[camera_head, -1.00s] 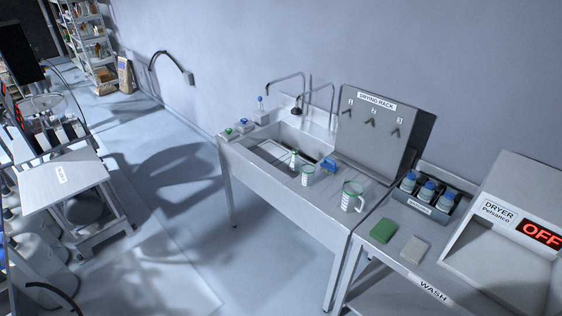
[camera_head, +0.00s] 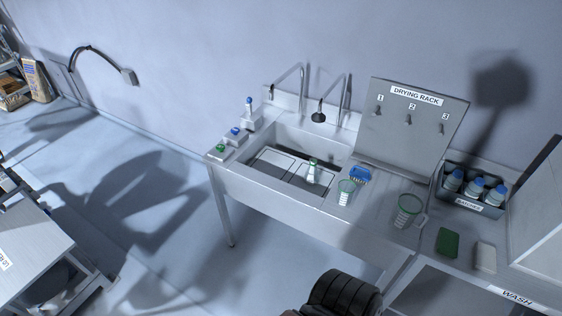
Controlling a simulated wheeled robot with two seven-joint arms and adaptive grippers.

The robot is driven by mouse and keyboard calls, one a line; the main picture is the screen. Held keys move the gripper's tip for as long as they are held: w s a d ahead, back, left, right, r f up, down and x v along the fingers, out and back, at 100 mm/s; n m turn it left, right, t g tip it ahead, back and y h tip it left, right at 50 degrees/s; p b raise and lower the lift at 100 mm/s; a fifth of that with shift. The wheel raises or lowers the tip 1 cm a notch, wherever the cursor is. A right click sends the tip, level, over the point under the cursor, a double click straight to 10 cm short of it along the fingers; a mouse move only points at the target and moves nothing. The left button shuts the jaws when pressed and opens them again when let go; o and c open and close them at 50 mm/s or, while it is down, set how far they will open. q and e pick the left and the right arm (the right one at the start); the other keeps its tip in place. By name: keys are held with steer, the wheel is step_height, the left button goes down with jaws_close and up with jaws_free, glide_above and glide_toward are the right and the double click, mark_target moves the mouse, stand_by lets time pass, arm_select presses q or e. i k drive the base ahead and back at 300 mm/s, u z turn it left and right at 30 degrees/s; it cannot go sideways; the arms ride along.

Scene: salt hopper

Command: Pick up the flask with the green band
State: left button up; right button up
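A small clear flask (camera_head: 313,172) with a green band at its neck stands at the right part of the sink basin (camera_head: 283,170). To its right, a clear beaker (camera_head: 346,193) with green markings stands by the sink's right edge. Further right, a clear jug (camera_head: 408,211) with a handle and a green rim stands on the counter. A dark ribbed part, which looks like part of my own arm, shows at the bottom edge. Neither gripper can be made out in the view.
A blue brush (camera_head: 360,175) lies behind the beaker. The drying rack (camera_head: 411,128) stands behind the counter, with two faucets (camera_head: 346,95) to its left. A bottle caddy (camera_head: 469,200), green sponge (camera_head: 447,242) and pale sponge (camera_head: 485,257) are at the right.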

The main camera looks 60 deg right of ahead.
mark_target(311, 177)
steer(key=z, duration=0.25)
steer(key=i, duration=1.3)
steer(key=z, duration=1.65)
steer(key=i, duration=1)
steer(key=z, duration=0.95)
